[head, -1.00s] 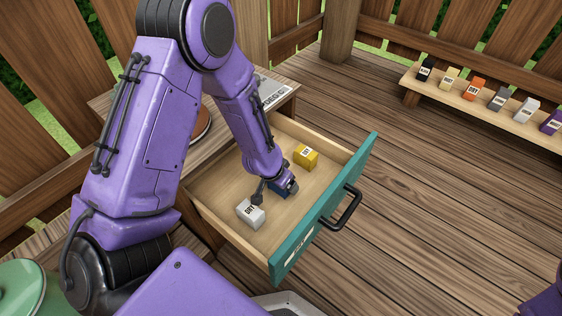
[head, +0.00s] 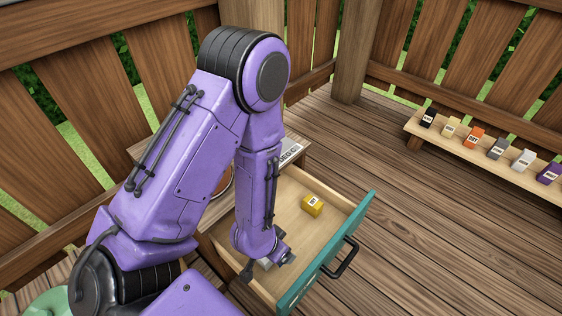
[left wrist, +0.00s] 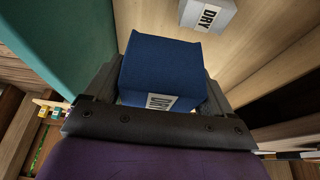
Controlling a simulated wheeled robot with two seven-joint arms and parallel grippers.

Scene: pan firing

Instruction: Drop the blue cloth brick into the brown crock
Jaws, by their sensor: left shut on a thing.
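The blue cloth brick (left wrist: 160,65), with a DRY label, sits between the jaws of my left gripper (left wrist: 160,85) in the left wrist view. In the head view my left gripper (head: 284,254) is over the front part of the open drawer (head: 345,222), and the arm hides the blue brick. A round brown thing (head: 224,184) shows partly behind my left arm on the wooden stand; I cannot tell whether it is the brown crock. My right gripper is not in view.
A yellow brick (head: 312,206) lies in the drawer. A pale grey DRY brick (left wrist: 208,14) lies beyond the held brick. Several labelled bricks stand on a low shelf (head: 480,152) at the right. A green round object (head: 50,304) is at lower left.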

